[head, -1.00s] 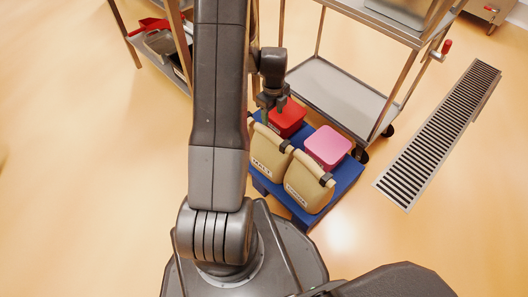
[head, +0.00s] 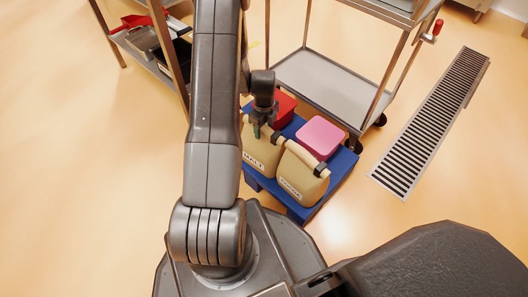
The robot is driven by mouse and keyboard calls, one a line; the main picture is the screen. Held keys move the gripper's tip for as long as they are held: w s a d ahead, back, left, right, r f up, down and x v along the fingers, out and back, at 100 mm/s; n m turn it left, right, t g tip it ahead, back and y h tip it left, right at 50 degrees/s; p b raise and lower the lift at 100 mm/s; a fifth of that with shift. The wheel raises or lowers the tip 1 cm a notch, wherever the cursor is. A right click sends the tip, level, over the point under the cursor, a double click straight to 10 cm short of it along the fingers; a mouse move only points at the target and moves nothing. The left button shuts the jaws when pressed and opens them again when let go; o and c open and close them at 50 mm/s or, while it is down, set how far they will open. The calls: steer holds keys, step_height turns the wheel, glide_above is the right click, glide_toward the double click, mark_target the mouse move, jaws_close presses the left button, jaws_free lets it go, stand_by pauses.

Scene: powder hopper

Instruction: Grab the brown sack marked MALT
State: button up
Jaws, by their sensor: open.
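The brown sack marked MALT (head: 259,155) stands on a blue pallet (head: 339,172) in the head view. My arm hides its left side. A second brown sack (head: 301,176) stands to its right, with a label too small to read surely. Each sack has a dark piece at its top. My gripper (head: 262,128) points down at the top of the MALT sack, its jaws open. It overlaps the sack's top edge in the picture, and I cannot tell whether it touches. Nothing shows held in it.
A red container (head: 283,107) and a pink-lidded container (head: 320,137) stand behind the sacks on the pallet. A steel trolley (head: 325,85) stands close behind. A shelf rack (head: 120,38) is at upper left. A floor drain (head: 432,122) lies right, with clear floor around.

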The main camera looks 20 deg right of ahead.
steer(key=shift+f, duration=0.2)
steer(key=shift+c, duration=0.3)
jaws_close()
steer(key=shift+w+r, duration=0.1)
stand_by(0.9)
